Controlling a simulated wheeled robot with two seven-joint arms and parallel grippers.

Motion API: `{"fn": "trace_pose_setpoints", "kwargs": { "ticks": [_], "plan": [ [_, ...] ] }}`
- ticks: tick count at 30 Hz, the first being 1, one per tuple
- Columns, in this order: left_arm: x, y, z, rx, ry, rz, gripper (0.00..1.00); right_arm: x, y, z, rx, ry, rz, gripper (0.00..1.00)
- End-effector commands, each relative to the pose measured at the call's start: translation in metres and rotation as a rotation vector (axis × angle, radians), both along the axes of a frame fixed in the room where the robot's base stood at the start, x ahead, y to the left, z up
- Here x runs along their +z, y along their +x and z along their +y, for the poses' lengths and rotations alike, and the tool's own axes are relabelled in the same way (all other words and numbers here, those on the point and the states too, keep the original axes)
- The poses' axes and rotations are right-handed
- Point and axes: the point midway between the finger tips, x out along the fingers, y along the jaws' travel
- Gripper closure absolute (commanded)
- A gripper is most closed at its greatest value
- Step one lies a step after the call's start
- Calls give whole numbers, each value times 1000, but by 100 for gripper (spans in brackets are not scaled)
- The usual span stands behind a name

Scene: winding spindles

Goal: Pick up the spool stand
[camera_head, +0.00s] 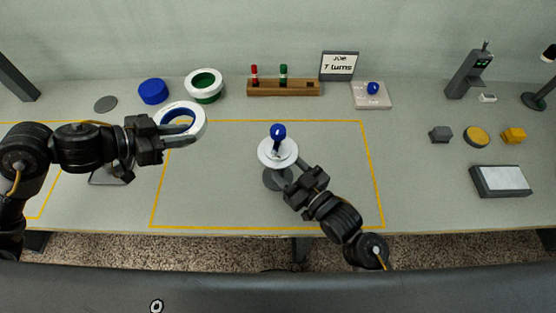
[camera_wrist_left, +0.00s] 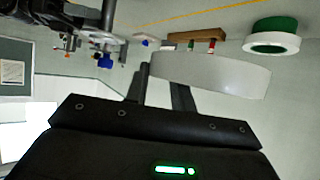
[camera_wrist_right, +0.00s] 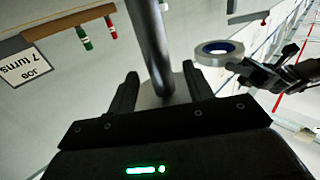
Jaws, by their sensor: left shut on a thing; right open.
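The spool stand (camera_head: 278,152) stands upright on the table, with a blue knob, a pale disc and a dark round base (camera_head: 272,180). Its grey post (camera_wrist_right: 151,42) shows in the right wrist view. My right gripper (camera_head: 291,174) is open, low beside the stand below the disc. In the right wrist view its fingers (camera_wrist_right: 160,88) lie either side of the post; contact cannot be told. My left gripper (camera_head: 176,133) is shut on a white ring with a blue inner band (camera_head: 201,116), held up at the left.
A white-green ring (camera_head: 204,84), a blue cylinder (camera_head: 153,92) and a flat grey disc (camera_head: 105,104) sit at back left. Behind the stand are a wooden rack (camera_head: 284,89), a sign (camera_head: 339,66) and a pale tray (camera_head: 372,102). The yellow-outlined area right of the stand is clear.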

Motion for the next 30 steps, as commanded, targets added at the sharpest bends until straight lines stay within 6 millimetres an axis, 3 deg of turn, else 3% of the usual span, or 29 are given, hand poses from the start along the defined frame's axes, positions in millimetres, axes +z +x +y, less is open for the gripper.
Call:
{"fn": "trace_pose_setpoints", "kwargs": {
  "ticks": [1,6,14,26,30],
  "plan": [
    [8,0,0,0,0,-2,100,5,7,6,0,3,0,49],
    [11,0,0,1,-1,-1,100,2,21,17,-1,-1,-1,49],
    [10,0,0,0,0,-2,100,0,22,19,-1,-1,0,49],
    [10,0,0,0,0,-2,100,0,22,18,-1,-1,0,100],
    [10,0,0,0,0,-2,100,2,22,18,-1,0,-3,100]
  ]
}}
